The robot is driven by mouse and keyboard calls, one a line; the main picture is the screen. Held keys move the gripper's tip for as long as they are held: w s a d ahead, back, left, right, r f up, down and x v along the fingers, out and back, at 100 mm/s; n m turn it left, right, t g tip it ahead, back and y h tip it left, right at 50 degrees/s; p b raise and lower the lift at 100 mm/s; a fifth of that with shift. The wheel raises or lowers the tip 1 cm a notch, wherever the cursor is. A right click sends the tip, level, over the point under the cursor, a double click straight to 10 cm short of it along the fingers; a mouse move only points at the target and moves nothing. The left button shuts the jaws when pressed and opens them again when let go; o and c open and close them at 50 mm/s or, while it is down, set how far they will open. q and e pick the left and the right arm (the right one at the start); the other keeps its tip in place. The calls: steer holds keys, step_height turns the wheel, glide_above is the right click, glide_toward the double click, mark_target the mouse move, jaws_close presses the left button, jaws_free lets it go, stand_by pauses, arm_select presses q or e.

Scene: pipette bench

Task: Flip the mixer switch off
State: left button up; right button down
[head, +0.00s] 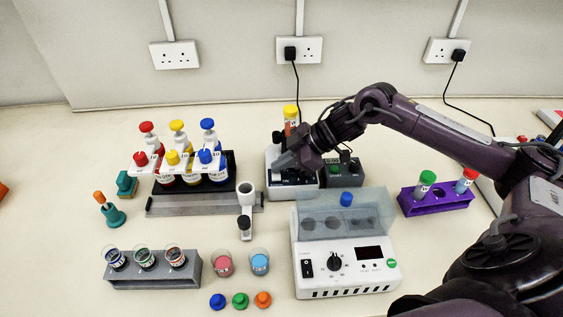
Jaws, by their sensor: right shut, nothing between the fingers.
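I take the small white device (308,190) at the middle of the bench to be the mixer. A tube with a yellow cap (291,112) stands upright at its back. My right gripper (281,164) is shut and empty, pointing down over the left part of the device. Its wrist and fingers cover much of the device's top and front. I cannot make out the switch or its position, nor whether the fingertips touch the device. My left gripper is not in view.
A white block unit (345,285) with a clear lid, black power switch and dial stands in front. A rack of pipette bottles (225,180) is at left, a purple tube rack (437,204) at right. A small dark box (345,168) sits beside the mixer. Loose caps (240,300) lie in front.

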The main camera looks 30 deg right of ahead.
steer(key=shift+s+f, duration=0.15)
steer(key=shift+s+a+p, duration=0.2)
steer(key=shift+s+p, duration=0.25)
steer(key=shift+s, duration=0.05)
steer(key=shift+s+a, duration=0.15)
steer(key=shift+s, duration=0.05)
